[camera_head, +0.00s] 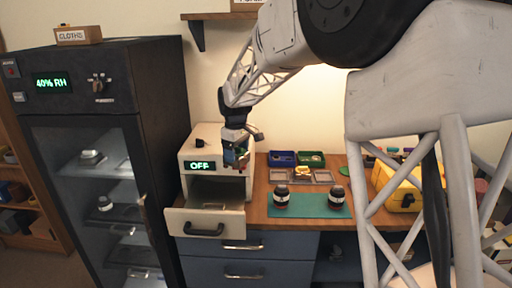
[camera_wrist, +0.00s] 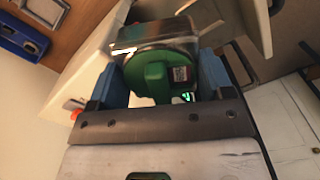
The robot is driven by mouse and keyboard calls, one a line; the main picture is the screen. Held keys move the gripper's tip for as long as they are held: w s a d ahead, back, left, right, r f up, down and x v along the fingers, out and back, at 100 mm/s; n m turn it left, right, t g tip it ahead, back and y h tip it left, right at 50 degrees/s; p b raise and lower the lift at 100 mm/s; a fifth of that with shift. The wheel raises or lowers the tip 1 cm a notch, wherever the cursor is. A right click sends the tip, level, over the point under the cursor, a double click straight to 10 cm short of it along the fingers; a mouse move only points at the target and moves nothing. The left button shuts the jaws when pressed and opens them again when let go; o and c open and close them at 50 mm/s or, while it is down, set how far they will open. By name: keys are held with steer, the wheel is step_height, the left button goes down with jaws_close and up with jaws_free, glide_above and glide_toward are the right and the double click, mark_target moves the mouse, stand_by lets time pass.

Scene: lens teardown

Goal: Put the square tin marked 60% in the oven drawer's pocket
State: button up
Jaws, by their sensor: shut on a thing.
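My gripper (camera_head: 238,164) is above the open drawer, close to the front of the small oven (camera_head: 184,152), whose display reads OFF. In the wrist view its blue fingers (camera_wrist: 162,82) are shut on a tin with a green round top and raised grip (camera_wrist: 156,84) and a shiny metal body (camera_wrist: 150,35). A small red and white label shows on the green top, but I cannot read its marking. The oven drawer (camera_head: 183,224) is pulled out, with a dark handle on its front. Its pocket is hard to make out.
A dark cabinet (camera_head: 120,60) reading 40% RH stands at the left. Two dark jars (camera_head: 281,197) stand on a green mat (camera_head: 308,211) right of the drawer.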

steer(key=s+a+f+n, duration=0.4)
steer(key=a+f+n, duration=0.1)
steer(key=a+f, duration=0.4)
step_height(320, 180, down, 3)
steer(key=shift+s+a+r+n, duration=0.1)
steer(key=shift+s+a+n, duration=0.1)
steer(key=shift+a+n, duration=0.15)
steer(key=shift+f, duration=2.6)
steer(key=shift+f, duration=1.3)
steer(key=o, duration=0.9)
steer(key=shift+o, duration=0.2)
steer(key=shift+r, duration=0.15)
